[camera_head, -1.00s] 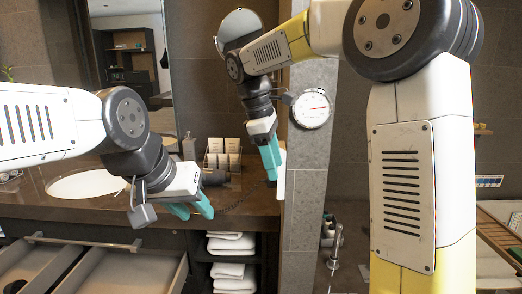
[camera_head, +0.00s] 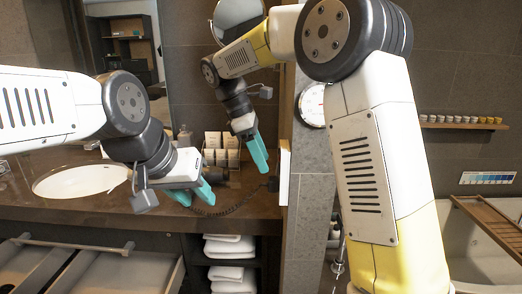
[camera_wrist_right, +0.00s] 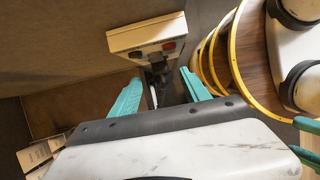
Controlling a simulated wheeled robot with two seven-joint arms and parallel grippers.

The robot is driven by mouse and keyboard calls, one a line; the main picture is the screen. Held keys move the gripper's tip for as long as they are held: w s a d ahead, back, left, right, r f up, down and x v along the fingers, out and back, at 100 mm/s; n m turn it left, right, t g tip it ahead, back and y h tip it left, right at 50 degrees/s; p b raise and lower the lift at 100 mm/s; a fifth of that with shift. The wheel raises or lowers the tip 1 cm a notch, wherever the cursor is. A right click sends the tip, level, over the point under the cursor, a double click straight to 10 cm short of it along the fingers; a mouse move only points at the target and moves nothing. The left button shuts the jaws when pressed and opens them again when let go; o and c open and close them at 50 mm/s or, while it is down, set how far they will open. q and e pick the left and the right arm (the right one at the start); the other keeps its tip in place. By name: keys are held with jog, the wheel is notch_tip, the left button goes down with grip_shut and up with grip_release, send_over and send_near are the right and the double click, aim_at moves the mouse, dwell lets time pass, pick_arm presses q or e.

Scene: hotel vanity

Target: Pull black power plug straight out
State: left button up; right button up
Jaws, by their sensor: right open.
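The black power plug (camera_wrist_right: 158,68) sits against the lower face of the white outlet box (camera_wrist_right: 145,36) in the right wrist view. In the head view the plug (camera_head: 273,184) is a small dark shape beside the white box (camera_head: 284,172) on the pillar. My right gripper (camera_head: 262,167) is open just left of the box, pointing down. In the right wrist view its teal fingers (camera_wrist_right: 163,82) are spread, with the plug showing beyond the gap between them. My left gripper (camera_head: 199,199) is open and empty over the counter's front, fingers apart.
A black coiled cord (camera_head: 235,209) runs along the dark counter (camera_head: 110,213) to the plug. A dark dryer-like object (camera_head: 216,177) and a rack of cards (camera_head: 221,146) stand behind. A sink (camera_head: 75,182) is at left. The pillar (camera_head: 309,180) borders the right.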

aim_at(271, 178)
jog(key=x, duration=0.6)
jog(key=shift+f, duration=0.1)
grip_shut()
jog(key=c, duration=0.8)
grip_release()
grip_shut()
jog(key=shift+a, duration=0.1)
jog(key=shift+a, duration=2.4)
